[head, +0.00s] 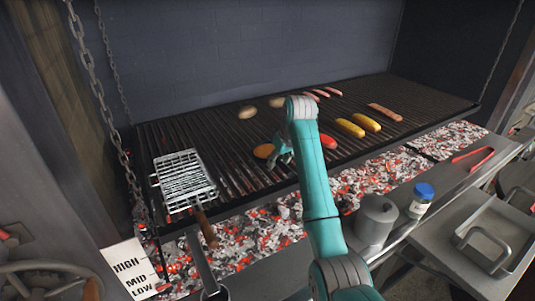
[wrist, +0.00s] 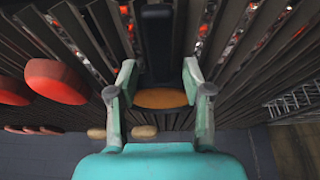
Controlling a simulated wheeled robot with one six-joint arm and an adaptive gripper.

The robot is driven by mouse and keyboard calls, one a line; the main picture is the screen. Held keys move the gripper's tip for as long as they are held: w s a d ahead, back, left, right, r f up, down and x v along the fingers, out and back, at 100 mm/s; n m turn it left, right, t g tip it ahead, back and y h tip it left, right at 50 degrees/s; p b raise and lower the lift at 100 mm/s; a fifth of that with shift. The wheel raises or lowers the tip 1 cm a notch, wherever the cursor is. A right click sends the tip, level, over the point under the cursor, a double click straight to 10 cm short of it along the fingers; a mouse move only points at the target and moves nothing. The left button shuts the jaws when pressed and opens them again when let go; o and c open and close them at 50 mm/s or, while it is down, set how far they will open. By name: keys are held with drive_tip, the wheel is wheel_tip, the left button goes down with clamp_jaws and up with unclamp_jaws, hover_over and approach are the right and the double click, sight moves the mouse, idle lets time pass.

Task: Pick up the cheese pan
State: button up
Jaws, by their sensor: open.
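The cheese pan shows in the wrist view as a dark handle (wrist: 157,45) with a round orange top (wrist: 160,98) at its end. In the head view its orange round (head: 263,151) lies on the grill grate, and my arm hides the handle. My gripper (head: 284,150) is just right of the orange round. In the wrist view my gripper (wrist: 158,76) is open, one finger on each side of the pan's line. The handle lies between and beyond the fingertips, with a gap on both sides. I cannot tell the exact height of the fingers above it.
A wire grill basket (head: 183,180) lies left. Red food (head: 328,141), yellow pieces (head: 351,127), a brown piece (head: 385,112) and pale rounds (head: 247,112) share the grate. Glowing coals (head: 250,235) show in front. A grey pot (head: 375,218) and blue-lidded jar (head: 420,202) stand on the front ledge.

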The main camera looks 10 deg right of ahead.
clamp_jaws()
